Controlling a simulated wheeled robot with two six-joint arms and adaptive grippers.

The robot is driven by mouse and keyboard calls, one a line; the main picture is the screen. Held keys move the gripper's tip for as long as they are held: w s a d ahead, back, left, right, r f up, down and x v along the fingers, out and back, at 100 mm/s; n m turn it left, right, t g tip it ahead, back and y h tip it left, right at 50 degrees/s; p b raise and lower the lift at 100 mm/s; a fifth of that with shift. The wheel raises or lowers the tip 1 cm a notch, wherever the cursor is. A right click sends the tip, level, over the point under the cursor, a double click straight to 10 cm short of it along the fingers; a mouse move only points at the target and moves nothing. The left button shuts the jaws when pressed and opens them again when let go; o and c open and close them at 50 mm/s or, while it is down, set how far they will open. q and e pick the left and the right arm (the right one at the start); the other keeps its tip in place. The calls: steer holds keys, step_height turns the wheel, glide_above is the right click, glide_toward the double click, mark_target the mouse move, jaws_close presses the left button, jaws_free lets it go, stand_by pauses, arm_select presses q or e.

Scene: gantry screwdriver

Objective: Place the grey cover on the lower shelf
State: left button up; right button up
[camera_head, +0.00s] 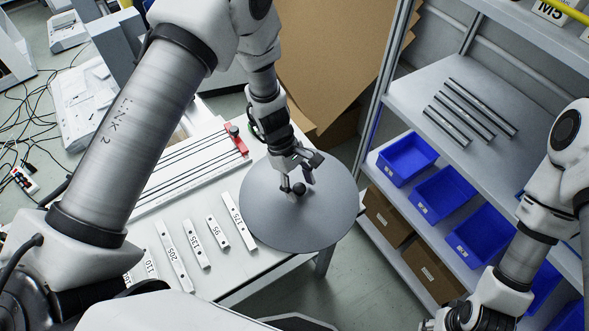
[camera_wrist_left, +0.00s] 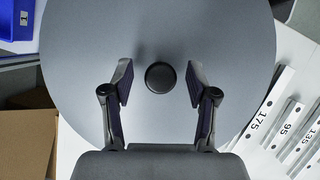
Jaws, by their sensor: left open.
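The grey cover (camera_head: 268,217) is a large round disc lying on the right end of the white table, partly over its edge. A black knob (camera_wrist_left: 161,77) stands at its middle. My left gripper (camera_head: 301,184) is just above the cover, over the knob. In the left wrist view the fingers of my left gripper (camera_wrist_left: 157,85) are open, one on each side of the knob and apart from it. The shelf unit stands to the right, with an upper shelf (camera_head: 420,90) and a lower shelf (camera_head: 385,185). My right arm is at the right edge; its fingertips are not seen.
Several numbered white bars (camera_head: 172,257) lie on the table left of the cover. A rail fixture with a red block (camera_head: 237,139) is behind them. Blue bins (camera_head: 443,192) fill much of the lower shelf. Dark rods (camera_head: 478,108) lie on the upper shelf. Cardboard boxes (camera_head: 388,217) sit underneath.

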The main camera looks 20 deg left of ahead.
arm_select(q)
steer(key=shift+o, duration=0.4)
steer(key=v, duration=1)
steer(key=shift+a+r, duration=0.2)
steer(key=shift+r, duration=0.15)
steer(key=w+a+f+m+t+y, duration=0.2)
steer(key=w+a+m+t+y, duration=0.25)
steer(key=w+a+m, duration=0.3)
steer(key=m+t+h, duration=0.6)
steer(key=m+h, duration=0.1)
steer(key=m, duration=0.7)
glide_above(279, 207)
step_height(279, 207, down, 5)
steer(key=shift+r+p, duration=0.2)
steer(key=shift+p, duration=0.1)
steer(key=p+x, duration=0.2)
steer(key=x, duration=0.5)
steer(key=shift+a+f, duration=0.15)
steer(key=shift+w+f, duration=0.35)
jaws_close()
